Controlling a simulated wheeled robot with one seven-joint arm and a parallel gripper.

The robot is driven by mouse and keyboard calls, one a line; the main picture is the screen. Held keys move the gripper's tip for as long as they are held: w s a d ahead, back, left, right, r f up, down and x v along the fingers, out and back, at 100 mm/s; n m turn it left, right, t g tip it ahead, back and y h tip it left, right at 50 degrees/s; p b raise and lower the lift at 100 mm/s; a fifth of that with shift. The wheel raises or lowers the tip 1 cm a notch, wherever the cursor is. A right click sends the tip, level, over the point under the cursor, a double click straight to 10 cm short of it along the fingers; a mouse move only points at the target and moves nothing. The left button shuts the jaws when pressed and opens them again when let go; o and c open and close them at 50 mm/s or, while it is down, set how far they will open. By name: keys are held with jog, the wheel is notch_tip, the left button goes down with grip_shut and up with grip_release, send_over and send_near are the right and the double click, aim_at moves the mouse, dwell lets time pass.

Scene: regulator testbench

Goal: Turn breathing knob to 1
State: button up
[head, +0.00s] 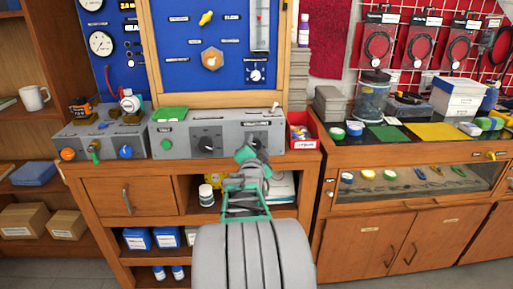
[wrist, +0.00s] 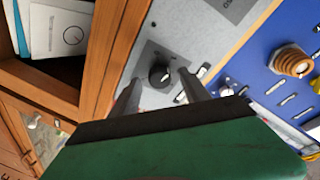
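A grey console (head: 180,132) stands on the wooden bench, with a dark left knob (head: 207,148) and a right-hand knob mostly hidden behind my gripper (head: 250,148) in the head view. In the wrist view a round black knob (wrist: 160,75) with a white pointer mark sits on a darker grey plate (wrist: 150,56). My gripper (wrist: 158,80) is open, its two fingers apart on either side of this knob. Gaps show between fingers and knob, and I cannot tell how deep the tips reach. The labels are too small to read, so I cannot confirm which is the breathing knob.
A red bin (head: 304,131) stands close right of the console. A smaller grey box (head: 100,137) with orange and blue knobs stands to its left. A blue panel (head: 215,45) with gauges and a knob rises behind. Shelves lie below the bench top.

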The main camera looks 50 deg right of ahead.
jog(key=v, duration=0.7)
jog(key=shift+s+a, duration=0.2)
jog(key=shift+a, duration=0.2)
